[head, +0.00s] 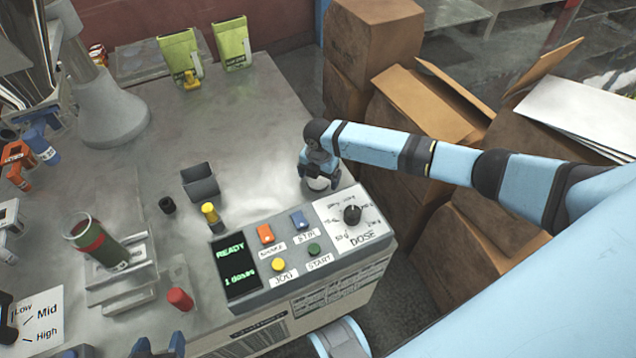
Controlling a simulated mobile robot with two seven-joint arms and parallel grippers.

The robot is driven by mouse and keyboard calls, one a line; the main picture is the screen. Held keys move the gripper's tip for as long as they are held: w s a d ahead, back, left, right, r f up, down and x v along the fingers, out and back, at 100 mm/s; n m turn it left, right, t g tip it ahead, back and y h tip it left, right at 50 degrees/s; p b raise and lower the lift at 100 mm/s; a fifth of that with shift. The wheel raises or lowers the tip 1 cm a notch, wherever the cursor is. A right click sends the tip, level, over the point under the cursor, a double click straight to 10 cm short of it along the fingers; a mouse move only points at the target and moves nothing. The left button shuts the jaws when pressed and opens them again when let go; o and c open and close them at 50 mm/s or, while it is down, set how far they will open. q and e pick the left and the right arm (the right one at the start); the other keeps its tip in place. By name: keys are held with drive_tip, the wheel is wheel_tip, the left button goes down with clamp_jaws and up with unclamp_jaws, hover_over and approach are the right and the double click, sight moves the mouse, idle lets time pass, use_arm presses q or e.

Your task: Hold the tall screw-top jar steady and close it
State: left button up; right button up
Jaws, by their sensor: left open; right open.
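A tall clear jar (97,243) with dark green and red on its side stands at the left, by a stepped metal stand. Its top looks open, with no lid on it. I cannot tell for sure which loose piece is its lid; a small black cap-like piece (167,204) lies on the table to its right. My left gripper (159,347) shows only its blue fingertips at the bottom edge, open, in front of the jar and apart from it. My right gripper (319,177) is open, pointing down at the table's right edge, with a whitish round piece (318,183) under it.
A control panel (300,247) with buttons and a dial fills the front right. A red-topped piece (180,299), a yellow-topped piece (209,212) and a grey trough (200,182) stand nearby. Green pouches (180,57) stand at the back. The table's back middle is clear.

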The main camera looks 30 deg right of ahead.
sight(319, 180)
drive_tip(key=shift+f, duration=0.4)
use_arm(q)
drive_tip(key=shift+r, duration=0.1)
use_arm(e)
drive_tip(key=shift+c, duration=0.4)
drive_tip(key=c, duration=0.9)
drive_tip(key=shift+r, duration=0.15)
drive_tip(key=shift+w+r, duration=0.1)
drive_tip(key=shift+r, duration=0.5)
use_arm(q)
drive_tip(key=p, duration=0.3)
drive_tip(key=shift+s+a+r+g+p, duration=0.2)
drive_tip(key=shift+r+g+p, duration=0.1)
drive_tip(key=shift+p, duration=0.1)
use_arm(e)
wheel_tip(319, 180, up, 19)
drive_tip(key=shift+f, duration=0.15)
